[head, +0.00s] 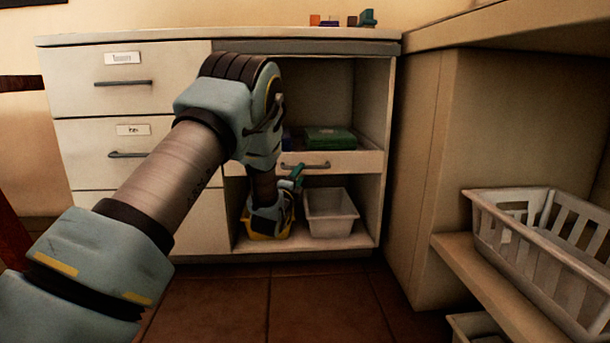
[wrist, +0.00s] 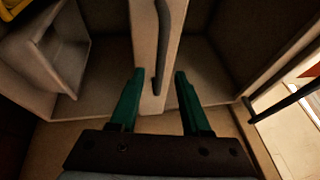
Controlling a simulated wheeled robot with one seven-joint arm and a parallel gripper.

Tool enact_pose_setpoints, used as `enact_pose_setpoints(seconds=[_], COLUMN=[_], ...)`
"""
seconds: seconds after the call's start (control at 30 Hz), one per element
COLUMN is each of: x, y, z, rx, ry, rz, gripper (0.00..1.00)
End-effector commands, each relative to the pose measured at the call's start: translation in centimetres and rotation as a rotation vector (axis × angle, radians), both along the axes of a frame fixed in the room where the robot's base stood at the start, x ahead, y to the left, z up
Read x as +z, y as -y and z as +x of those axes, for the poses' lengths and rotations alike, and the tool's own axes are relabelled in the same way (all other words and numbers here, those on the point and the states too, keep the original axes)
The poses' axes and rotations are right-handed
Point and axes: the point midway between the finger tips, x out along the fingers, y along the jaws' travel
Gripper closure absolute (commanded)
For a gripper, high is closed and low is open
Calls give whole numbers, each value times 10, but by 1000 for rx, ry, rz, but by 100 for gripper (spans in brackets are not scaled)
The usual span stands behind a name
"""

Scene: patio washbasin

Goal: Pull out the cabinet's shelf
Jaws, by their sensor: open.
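The cabinet (head: 225,45) has an open bay on its right side. Its pull-out shelf (head: 357,163) sits inside the bay at mid height, with a pale front panel and a dark bar handle (head: 305,166). My gripper (head: 292,178) is at the shelf front, near the left end of the handle. In the wrist view, the open green fingers (wrist: 160,76) lie on either side of the pale shelf front (wrist: 146,50) and the dark handle (wrist: 166,30). The fingers appear apart from the handle; exact depth is unclear. My arm hides the shelf's left part.
A green box (head: 331,138) lies on the shelf. A white bin (head: 331,212) and a yellow bin (head: 268,228) stand below. Closed drawers (head: 65,100) are at left. A side bench with a white basket (head: 545,245) stands at right. The tiled floor in front is clear.

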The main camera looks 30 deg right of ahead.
Motion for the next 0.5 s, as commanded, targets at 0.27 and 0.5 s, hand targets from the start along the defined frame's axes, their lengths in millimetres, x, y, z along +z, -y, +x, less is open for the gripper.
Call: enact_pose_setpoints(seconds=[0.27, 0.5], x=[5, 9], y=[32, 40], z=[28, 36], rx=[0, 0], ry=[0, -1], rz=[-1, -1], gripper=[53, 53])
